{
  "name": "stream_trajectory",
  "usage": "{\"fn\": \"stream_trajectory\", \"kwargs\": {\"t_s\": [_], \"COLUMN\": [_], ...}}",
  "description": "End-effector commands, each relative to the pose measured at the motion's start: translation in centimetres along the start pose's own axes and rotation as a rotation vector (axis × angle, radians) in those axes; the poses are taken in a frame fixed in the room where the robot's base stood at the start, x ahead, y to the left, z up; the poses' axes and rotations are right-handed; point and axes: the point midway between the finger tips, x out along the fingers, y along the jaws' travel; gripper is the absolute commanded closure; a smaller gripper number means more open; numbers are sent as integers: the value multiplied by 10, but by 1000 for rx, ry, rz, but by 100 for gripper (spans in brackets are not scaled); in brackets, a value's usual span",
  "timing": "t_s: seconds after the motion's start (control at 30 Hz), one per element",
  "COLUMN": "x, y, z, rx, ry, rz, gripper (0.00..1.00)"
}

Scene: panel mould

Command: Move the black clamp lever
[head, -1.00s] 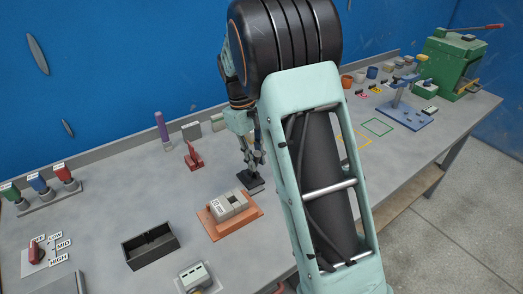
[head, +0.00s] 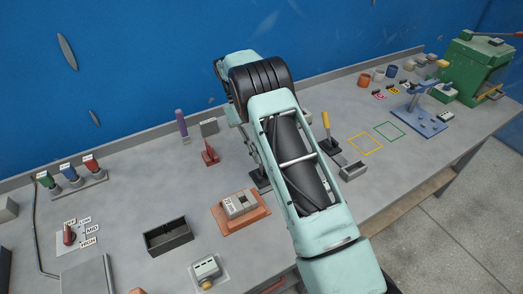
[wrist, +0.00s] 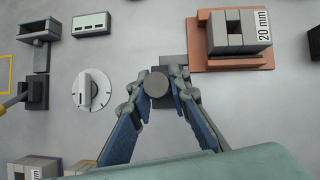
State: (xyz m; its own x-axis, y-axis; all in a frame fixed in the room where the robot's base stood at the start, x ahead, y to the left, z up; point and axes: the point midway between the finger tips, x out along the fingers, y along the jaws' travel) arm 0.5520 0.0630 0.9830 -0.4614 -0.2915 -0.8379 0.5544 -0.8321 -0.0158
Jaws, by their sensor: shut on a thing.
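The black clamp's dark base shows in the wrist view (wrist: 173,64), and part of it shows in the head view (head: 259,183), beside the orange plate. In the wrist view, the round dark end of its lever (wrist: 157,84) faces the camera between my fingers. My gripper (wrist: 164,82) is shut on the lever, with one finger on each side. In the head view, my arm hides the lever and most of the gripper. The lever's exact tilt cannot be told.
The orange plate (head: 262,222) with grey blocks stands close beside the clamp. A red clamp (head: 210,153) is to the left, and a yellow-handled clamp (head: 326,125) to the right. A black open box (head: 168,238) and a white dial (wrist: 93,90) are also near.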

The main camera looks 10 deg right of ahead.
Motion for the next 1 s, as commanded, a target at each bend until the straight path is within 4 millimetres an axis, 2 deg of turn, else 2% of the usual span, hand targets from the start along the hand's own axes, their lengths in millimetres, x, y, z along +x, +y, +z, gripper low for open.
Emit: {"fn": "stream_trajectory", "kwargs": {"t_s": [0.9, 0.93, 1.0], "x": [-4, -4, -4], "y": [1, 1, 1], "z": [-6, -6, -6], "rx": [-7, -7, -7], "ry": [-61, -61, -61], "rz": [-11, -11, -11], "gripper": [100, 80, 73]}}
